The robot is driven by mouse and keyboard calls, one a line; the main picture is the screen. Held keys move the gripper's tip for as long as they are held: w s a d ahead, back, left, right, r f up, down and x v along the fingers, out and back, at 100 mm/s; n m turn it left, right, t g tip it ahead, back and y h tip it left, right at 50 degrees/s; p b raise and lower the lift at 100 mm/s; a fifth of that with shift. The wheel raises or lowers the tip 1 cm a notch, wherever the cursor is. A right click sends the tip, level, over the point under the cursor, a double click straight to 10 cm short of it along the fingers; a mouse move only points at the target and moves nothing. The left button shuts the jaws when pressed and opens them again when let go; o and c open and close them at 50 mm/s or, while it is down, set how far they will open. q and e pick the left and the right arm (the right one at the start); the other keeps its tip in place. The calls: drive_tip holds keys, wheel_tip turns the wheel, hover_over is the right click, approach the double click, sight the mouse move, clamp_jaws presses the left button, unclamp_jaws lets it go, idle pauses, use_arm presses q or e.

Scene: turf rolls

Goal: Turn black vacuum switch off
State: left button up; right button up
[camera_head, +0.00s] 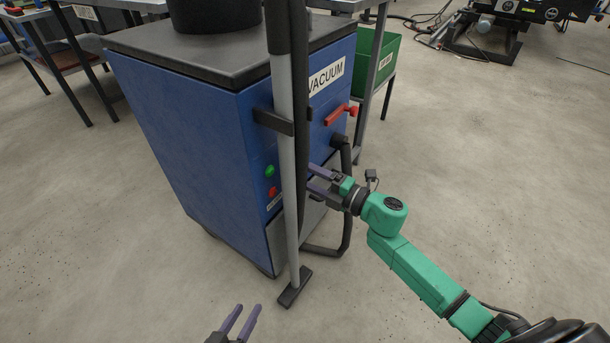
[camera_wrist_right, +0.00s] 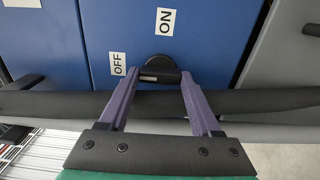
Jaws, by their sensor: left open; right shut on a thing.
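The blue vacuum cabinet (camera_head: 180,130), labelled VACUUM, stands at centre in the head view. In the right wrist view, the black switch (camera_wrist_right: 160,70) sits on the blue panel, its bar lying roughly crosswise. An ON label (camera_wrist_right: 165,21) is above it and an OFF label (camera_wrist_right: 117,63) is to its left. My right gripper (camera_wrist_right: 160,77) has its purple fingers on either side of the switch, shut on it. In the head view, my right gripper (camera_head: 312,180) reaches the cabinet's front behind the grey pole, and the switch is hidden. My left gripper (camera_head: 242,320) is open and empty at the bottom edge.
A grey pole (camera_head: 284,110) with a black foot stands before the cabinet; a dark tube also crosses low in the wrist view. A red handle (camera_head: 341,113), green button (camera_head: 269,171) and red button (camera_head: 272,191) are on the cabinet.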

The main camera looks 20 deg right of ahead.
drive_tip(key=shift+f, duration=0.1)
drive_tip(key=o, duration=1.1)
drive_tip(key=shift+s+d, duration=0.1)
drive_tip(key=shift+s, duration=0.05)
use_arm(q)
drive_tip(key=a+r+g+p, duration=0.1)
drive_tip(key=a+g+y+p, duration=0.1)
drive_tip(key=shift+w+a+r+m+g+p, duration=0.1)
drive_tip(key=shift+a+r+m+g+p, duration=0.2)
drive_tip(key=shift+r+m, duration=0.1)
use_arm(e)
drive_tip(key=v, duration=1.4)
drive_tip(key=shift+s, duration=0.1)
